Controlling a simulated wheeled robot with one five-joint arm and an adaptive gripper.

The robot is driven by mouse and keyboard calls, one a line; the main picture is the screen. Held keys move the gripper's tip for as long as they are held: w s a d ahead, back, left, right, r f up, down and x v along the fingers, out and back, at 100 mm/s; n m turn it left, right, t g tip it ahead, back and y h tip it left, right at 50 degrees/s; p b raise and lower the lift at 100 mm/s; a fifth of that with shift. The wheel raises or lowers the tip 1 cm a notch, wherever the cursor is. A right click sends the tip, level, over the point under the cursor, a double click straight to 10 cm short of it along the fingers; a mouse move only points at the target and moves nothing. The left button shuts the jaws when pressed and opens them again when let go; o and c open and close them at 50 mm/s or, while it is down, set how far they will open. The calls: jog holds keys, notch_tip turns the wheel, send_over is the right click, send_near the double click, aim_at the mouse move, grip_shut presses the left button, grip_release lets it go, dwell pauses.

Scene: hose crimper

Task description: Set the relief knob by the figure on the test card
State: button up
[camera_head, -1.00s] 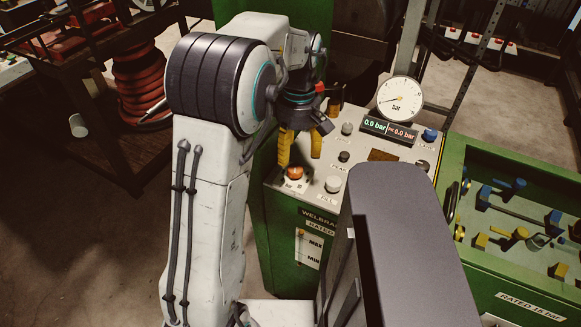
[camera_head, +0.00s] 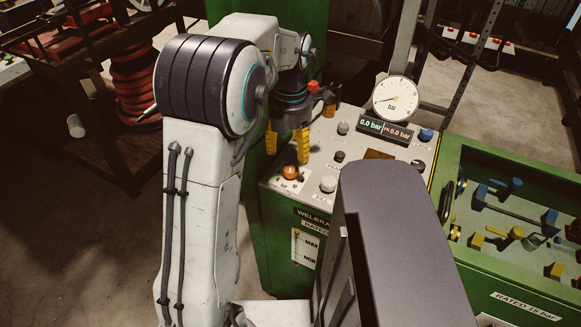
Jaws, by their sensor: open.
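My gripper (camera_head: 287,149) hangs over the left part of the green machine's light control panel (camera_head: 313,163), its yellow fingers pointing down and apart. Its fingers are empty. An orange-red knob (camera_head: 290,172) with a small bar-marked scale sits on the panel just below and in front of the fingertips; I cannot tell whether they touch it. A round dial gauge (camera_head: 395,98) marked bar stands at the back of the panel. I cannot make out a test card for certain.
Other panel knobs are a white one (camera_head: 328,184), a dark one (camera_head: 339,156) and a blue one (camera_head: 425,135). A green tray (camera_head: 520,298) labelled RATED 15 bar holds fittings at right. A red hose reel (camera_head: 135,90) stands at left.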

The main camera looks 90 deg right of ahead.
aim_at(290, 167)
jog(key=shift+f, duration=3.65)
